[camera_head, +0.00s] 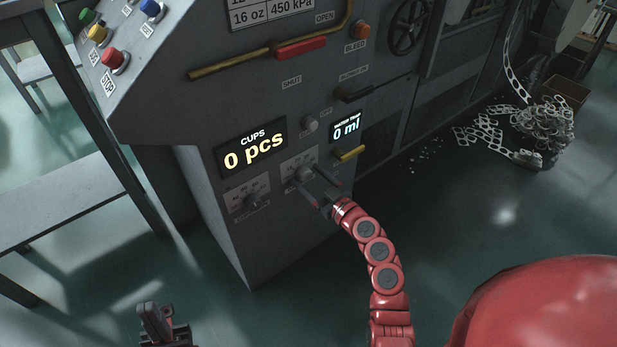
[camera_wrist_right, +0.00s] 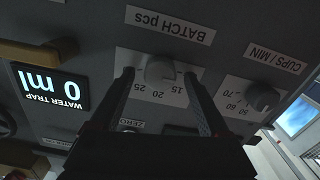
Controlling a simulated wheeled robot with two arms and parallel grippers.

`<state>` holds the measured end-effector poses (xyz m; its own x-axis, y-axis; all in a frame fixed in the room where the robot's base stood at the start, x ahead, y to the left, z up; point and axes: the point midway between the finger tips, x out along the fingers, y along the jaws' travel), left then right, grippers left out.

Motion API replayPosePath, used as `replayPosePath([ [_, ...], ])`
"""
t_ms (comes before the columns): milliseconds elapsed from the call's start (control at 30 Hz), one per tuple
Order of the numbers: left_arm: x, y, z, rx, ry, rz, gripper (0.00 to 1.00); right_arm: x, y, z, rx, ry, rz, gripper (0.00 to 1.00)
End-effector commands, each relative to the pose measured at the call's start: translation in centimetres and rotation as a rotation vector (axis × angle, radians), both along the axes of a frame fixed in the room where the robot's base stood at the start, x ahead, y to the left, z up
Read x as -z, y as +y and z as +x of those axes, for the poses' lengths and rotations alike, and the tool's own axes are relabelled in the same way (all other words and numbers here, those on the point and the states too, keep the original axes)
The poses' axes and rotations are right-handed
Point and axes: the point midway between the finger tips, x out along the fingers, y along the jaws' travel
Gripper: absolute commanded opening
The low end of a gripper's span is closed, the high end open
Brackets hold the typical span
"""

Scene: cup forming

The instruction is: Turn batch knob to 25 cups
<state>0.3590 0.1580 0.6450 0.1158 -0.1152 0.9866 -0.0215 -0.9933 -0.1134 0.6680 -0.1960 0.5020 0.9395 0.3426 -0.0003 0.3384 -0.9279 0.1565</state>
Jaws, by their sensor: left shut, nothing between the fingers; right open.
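The batch knob (camera_wrist_right: 160,68) is a grey round knob on a white scale plate marked 15, 20 and 25, under the label "BATCH pcs" in the upside-down right wrist view. Where it points is unclear. My right gripper (camera_wrist_right: 157,76) is open, with one finger on each side of the knob; contact cannot be told. In the head view the right gripper (camera_head: 305,180) reaches the machine's front panel and partly hides the batch knob. The cups display (camera_head: 254,151) reads 0 pcs. My left gripper (camera_head: 156,322) is shut and empty, low at the left, away from the panel.
The cups/min knob (camera_wrist_right: 262,97) sits beside the batch knob; it also shows in the head view (camera_head: 252,202). A water trap display (camera_head: 346,128) reads 0 ml, above a yellow handle (camera_head: 349,154). Scrap webbing (camera_head: 545,130) lies at the right.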

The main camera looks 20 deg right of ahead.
Motion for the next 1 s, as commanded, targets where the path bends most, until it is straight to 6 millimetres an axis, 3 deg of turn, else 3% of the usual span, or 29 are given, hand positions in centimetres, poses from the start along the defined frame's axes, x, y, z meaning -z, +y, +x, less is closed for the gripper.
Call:
replayPosePath([
  [367,0.01,0.0,-0.01,0.0,-0.001,0.0,0.0,-0.01,0.22,0.61,0.001,0.0,-0.001,0.8],
  [800,0.01,0.0,0.0,0.0,0.0,0.0,0.0,0.02,0.21,0.59,0.001,0.0,0.0,0.0],
  [1000,0.03,0.0,0.0,0.0,-0.001,0.0,0.0,0.04,0.2,0.59,0.001,0.004,0.007,0.0],
])
